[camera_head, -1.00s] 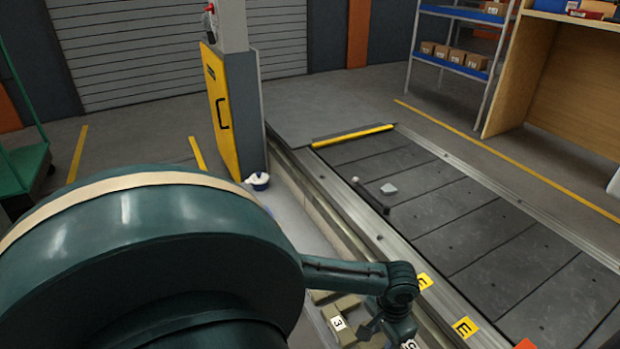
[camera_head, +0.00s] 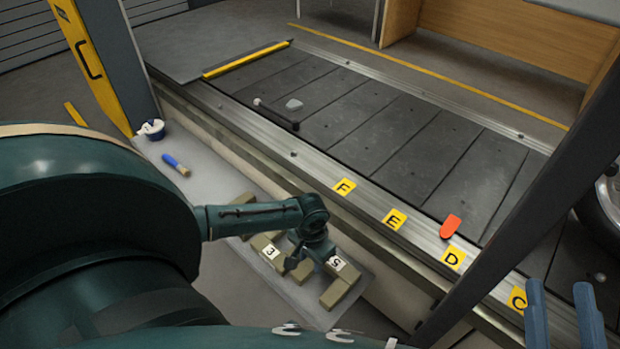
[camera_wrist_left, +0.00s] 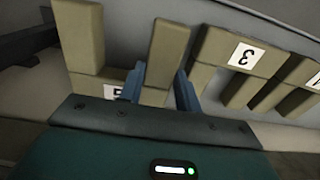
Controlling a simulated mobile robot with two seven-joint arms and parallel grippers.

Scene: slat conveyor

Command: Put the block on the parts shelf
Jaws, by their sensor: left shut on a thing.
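My left gripper (camera_head: 306,262) is low over the grey ledge beside the conveyor, among tan pieces with number labels. In the left wrist view its two blue fingers (camera_wrist_left: 163,88) are shut on a tan block (camera_wrist_left: 169,48). The block stands between the fingers, close to a label partly hidden by a finger. I cannot tell whether it rests on something. The grey parts shelf (camera_head: 205,207) carries the tan pieces, labelled 3 (camera_head: 270,252) and 5 (camera_head: 337,263). My right gripper (camera_head: 562,300) shows at the lower right, fingers apart and empty.
A black handle-like thing (camera_head: 275,114) and a grey lump (camera_head: 294,104) lie farther back.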

